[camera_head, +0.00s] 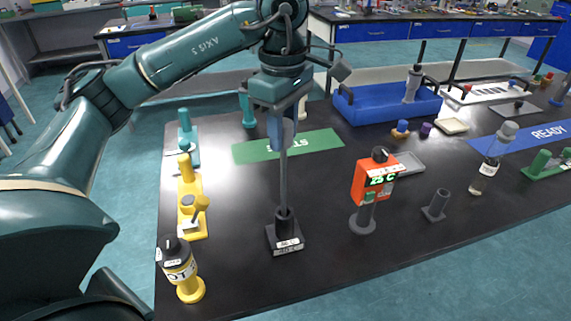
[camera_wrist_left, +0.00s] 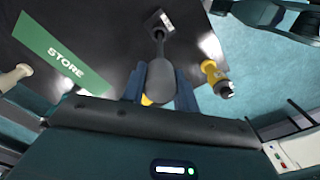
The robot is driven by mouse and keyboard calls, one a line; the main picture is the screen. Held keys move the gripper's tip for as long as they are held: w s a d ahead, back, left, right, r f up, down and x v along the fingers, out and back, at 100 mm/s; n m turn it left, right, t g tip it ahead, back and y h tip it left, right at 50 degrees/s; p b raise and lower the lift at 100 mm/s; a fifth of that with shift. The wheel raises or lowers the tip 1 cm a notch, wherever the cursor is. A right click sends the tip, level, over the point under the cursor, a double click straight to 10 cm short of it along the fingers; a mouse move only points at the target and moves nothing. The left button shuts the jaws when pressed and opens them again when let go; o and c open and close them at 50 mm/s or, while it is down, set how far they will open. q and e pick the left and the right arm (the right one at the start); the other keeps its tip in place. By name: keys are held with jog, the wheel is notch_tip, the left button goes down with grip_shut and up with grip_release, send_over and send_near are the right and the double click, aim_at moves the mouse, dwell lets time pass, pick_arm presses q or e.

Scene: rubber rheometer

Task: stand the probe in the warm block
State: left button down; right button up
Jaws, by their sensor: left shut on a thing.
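My left gripper (camera_head: 283,135) is shut on the probe (camera_head: 284,180), a long grey rod that hangs nearly upright below the fingers. The probe's lower end meets the dark collar of a black block (camera_head: 285,240) with a small white label, which I take as the warm block. I cannot tell how deep the tip sits in the collar. In the left wrist view the probe's wide grey handle (camera_wrist_left: 160,80) lies between the blue fingers, and its rod runs to the block (camera_wrist_left: 158,20). My right gripper is not in view.
An orange device (camera_head: 376,180) stands to the right. A green STORE mat (camera_head: 325,143) and blue tray (camera_head: 385,112) lie behind. The black table's front middle is clear.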

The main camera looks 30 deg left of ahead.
aim_at(284, 152)
pick_arm(q)
notch_tip(284, 152, down, 5)
jog(key=shift+r, duration=0.2)
jog(key=shift+f, duration=0.2)
jog(key=c, duration=1.5)
grip_release()
jog(key=o, duration=0.4)
jog(key=shift+r, duration=0.1)
